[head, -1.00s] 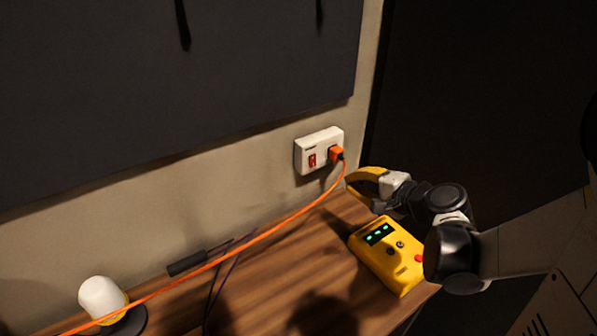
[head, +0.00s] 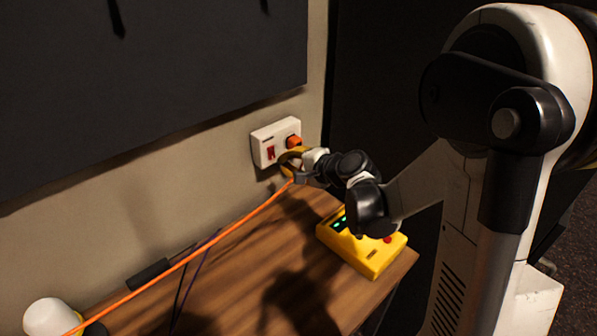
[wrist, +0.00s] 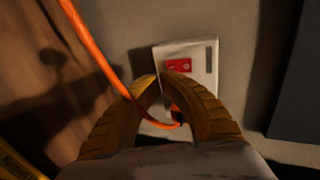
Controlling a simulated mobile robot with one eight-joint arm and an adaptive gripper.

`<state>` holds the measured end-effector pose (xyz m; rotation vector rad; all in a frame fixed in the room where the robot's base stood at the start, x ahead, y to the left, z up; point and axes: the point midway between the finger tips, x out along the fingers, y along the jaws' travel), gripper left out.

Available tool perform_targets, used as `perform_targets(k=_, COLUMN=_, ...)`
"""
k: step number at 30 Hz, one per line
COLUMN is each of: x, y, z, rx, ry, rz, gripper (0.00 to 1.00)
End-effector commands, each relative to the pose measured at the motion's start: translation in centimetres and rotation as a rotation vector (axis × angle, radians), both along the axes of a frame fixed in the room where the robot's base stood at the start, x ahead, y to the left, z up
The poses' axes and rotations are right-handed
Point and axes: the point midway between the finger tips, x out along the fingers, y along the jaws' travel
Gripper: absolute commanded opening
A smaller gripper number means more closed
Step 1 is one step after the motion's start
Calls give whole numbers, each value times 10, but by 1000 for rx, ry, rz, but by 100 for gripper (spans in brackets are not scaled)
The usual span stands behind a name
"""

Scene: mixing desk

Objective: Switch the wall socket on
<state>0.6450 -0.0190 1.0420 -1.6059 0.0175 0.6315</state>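The white wall socket (head: 262,145) is on the wall above the desk, with a red switch (head: 271,153) on its left and an orange plug (head: 294,141) on its right. My gripper (head: 284,157) is just in front of the socket, close to the switch. In the wrist view, my gripper's yellow fingertips (wrist: 159,82) come together with nothing seen between them, just below the red switch (wrist: 178,65) on the socket plate (wrist: 203,55). I cannot tell whether they touch it. The fingers partly hide the plug and the lower plate. The switch's on or off position is unclear.
An orange cable (head: 220,240) runs from the plug across the desk (head: 240,275), passing behind my fingers. A yellow box (head: 365,255) with green lights is under my arm. A dark-handled tool (head: 148,273) and a white-topped object (head: 48,316) are at the left.

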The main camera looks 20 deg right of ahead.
Motion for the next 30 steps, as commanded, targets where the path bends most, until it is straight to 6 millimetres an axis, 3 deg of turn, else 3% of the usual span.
perform_targets(k=6, x=19, y=8, z=-3, rx=1, ry=1, rz=1, gripper=0)
perform_targets(k=30, x=30, y=12, z=-5, rx=-1, ry=0, rz=0, gripper=0)
